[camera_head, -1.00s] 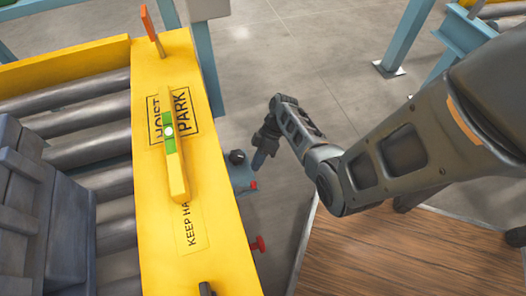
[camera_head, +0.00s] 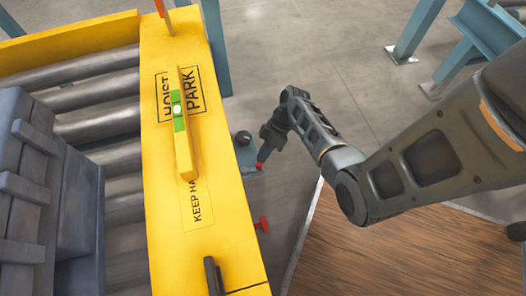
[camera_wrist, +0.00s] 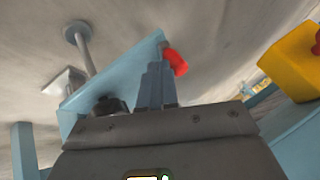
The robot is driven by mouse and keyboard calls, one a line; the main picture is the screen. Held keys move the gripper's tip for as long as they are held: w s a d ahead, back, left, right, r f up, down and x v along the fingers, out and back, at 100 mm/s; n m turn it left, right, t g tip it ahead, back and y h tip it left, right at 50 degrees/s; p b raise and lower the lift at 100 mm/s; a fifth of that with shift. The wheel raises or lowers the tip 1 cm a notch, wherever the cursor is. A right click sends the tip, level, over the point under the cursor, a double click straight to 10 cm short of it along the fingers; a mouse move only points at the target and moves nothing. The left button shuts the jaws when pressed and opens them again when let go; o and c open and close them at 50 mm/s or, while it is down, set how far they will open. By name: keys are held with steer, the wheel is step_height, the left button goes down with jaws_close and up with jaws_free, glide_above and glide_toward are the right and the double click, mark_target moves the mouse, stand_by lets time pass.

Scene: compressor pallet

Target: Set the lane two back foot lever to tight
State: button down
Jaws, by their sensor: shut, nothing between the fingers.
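A small red-tipped lever (camera_head: 259,167) sticks out at the edge of a blue bracket (camera_head: 246,155) beside the yellow beam. Its red tip (camera_wrist: 177,62) also shows in the wrist view, just beyond and right of my fingertips. My gripper (camera_head: 263,157) is shut and empty, pointing down close by the red tip. The shut fingers (camera_wrist: 156,80) appear in the wrist view in front of the blue bracket (camera_wrist: 115,75). I cannot tell whether they touch the lever. No label names the lane or the lever's setting.
A second red knob (camera_head: 262,224) sits on the side of the yellow beam (camera_head: 225,245). A black knob (camera_head: 243,138) is on the bracket. Grey rollers (camera_head: 100,90) are left; open floor (camera_head: 320,50) lies beyond.

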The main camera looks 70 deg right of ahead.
steer(key=shift+s+a+m+t+p, duration=0.2)
steer(key=shift+m+t+p, duration=0.1)
steer(key=shift+m+p, duration=0.1)
steer(key=s+a+m+t+h+p, duration=0.1)
steer(key=a+m+t+h+p, duration=0.3)
steer(key=m, duration=0.9)
steer(key=a+h+p, duration=0.3)
steer(key=a+p, duration=0.1)
steer(key=p, duration=0.1)
steer(key=shift+s+a+m+h, duration=0.3)
steer(key=shift+s+m, duration=0.1)
steer(key=shift+a, duration=0.2)
